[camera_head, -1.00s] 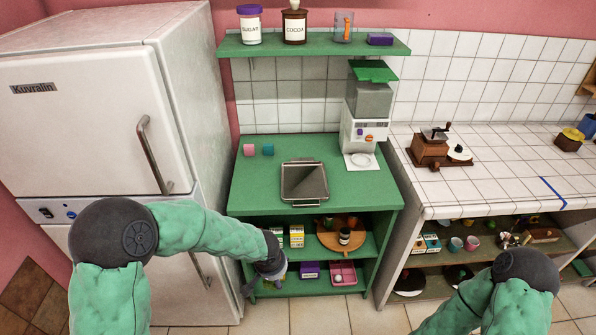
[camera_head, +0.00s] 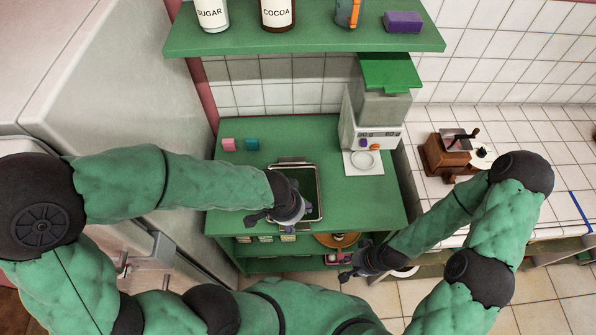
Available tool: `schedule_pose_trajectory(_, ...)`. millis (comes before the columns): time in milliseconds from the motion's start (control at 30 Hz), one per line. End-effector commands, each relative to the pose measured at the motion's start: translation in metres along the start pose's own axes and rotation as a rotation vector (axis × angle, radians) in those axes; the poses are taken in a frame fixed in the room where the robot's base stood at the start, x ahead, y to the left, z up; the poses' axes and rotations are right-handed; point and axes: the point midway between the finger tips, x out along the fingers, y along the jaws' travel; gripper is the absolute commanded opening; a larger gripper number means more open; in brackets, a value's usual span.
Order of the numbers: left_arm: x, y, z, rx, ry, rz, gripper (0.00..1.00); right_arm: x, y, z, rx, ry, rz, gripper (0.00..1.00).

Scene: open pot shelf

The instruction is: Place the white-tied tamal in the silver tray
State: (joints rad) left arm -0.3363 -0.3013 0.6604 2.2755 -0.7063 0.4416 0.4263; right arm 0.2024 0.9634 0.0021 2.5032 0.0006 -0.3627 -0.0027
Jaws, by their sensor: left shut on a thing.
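The silver tray (camera_head: 318,180) lies on the green counter, a rectangular metal tray with a handle at its back edge. My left gripper (camera_head: 287,228) is over the front left part of the tray, pointing down and hiding that part. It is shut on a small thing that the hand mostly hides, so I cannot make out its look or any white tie. I cannot tell whether it touches the tray. My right gripper (camera_head: 345,268) is low in front of the shelf, right of the tray, with its fingers apart and nothing seen between them.
Pink (camera_head: 228,144) and teal (camera_head: 251,144) small items stand at the counter's back left. A white and green machine (camera_head: 372,130) stands at the right. The upper shelf (camera_head: 300,38) holds jars. Lower shelf items are partly hidden by my arms. A coffee grinder (camera_head: 446,152) is on the tiled counter.

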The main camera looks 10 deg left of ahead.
Motion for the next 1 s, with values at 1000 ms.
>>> schedule_pose_trajectory(1000,0.116,-0.09,-0.068,0.004,0.0,0.001,0.26,0.016,0.006,0.0,0.0,-0.001,0.0,0.36)
